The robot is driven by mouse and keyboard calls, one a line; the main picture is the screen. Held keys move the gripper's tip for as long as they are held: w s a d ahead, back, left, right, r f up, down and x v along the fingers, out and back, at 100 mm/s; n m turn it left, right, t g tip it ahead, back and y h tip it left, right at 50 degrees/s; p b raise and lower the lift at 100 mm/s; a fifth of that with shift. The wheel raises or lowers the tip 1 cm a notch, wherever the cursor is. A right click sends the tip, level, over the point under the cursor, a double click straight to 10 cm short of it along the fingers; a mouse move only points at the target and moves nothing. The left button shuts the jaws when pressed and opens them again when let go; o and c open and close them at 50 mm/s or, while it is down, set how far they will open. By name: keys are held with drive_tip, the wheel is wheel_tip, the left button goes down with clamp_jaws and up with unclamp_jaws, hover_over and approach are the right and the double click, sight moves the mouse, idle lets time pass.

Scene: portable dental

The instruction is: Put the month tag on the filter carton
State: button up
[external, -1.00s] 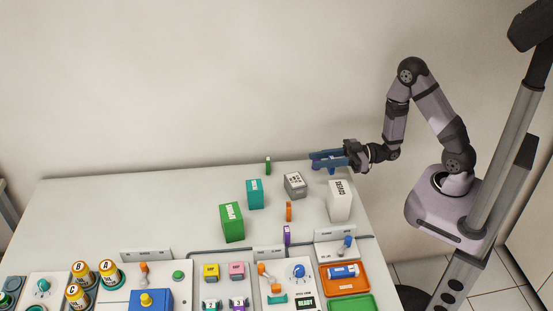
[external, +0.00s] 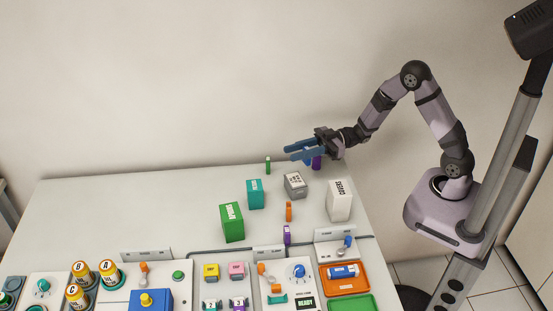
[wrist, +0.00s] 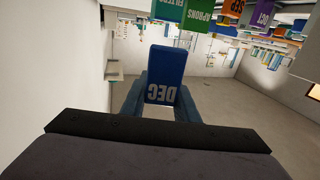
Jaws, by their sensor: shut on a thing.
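My gripper (external: 290,154) is shut on a blue month tag marked DEC. It holds the tag up in the air above the back right of the table. In the wrist view the DEC tag (wrist: 165,75) is between the fingers, its letters upside down. In the external view the blue fingers mostly hide it. The filter carton (external: 255,194) is a teal box standing on the table, left of and nearer the camera than my gripper. In the wrist view its label (wrist: 168,10) shows at the top edge. The gripper and the carton are apart.
A green aprons carton (external: 231,222), a grey box (external: 295,185) and a white carton (external: 339,200) stand nearby. Orange (external: 289,211), purple (external: 287,235) and green (external: 267,166) small pieces stand among them. A purple piece (external: 317,163) shows by my gripper. The table's left back is clear.

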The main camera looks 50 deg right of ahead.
drive_tip(key=w+a+r+n+g+y+b, duration=0.1)
drive_tip(key=w+a+r+n+g+b, duration=0.2)
drive_tip(key=a, duration=0.5)
drive_tip(key=w+a+r+n+g+y+b, duration=0.15)
drive_tip(key=w+a+r+g, duration=0.3)
drive_tip(key=a, duration=0.45)
hover_over(255, 190)
drive_tip(key=w+a, duration=0.2)
wheel_tip(255, 190, down, 10)
drive_tip(key=shift+s+n+p, duration=0.15)
drive_tip(key=shift+n+p, duration=0.2)
drive_tip(key=shift+f+h, duration=0.15)
drive_tip(key=shift+h, duration=0.1)
drive_tip(key=o, duration=1)
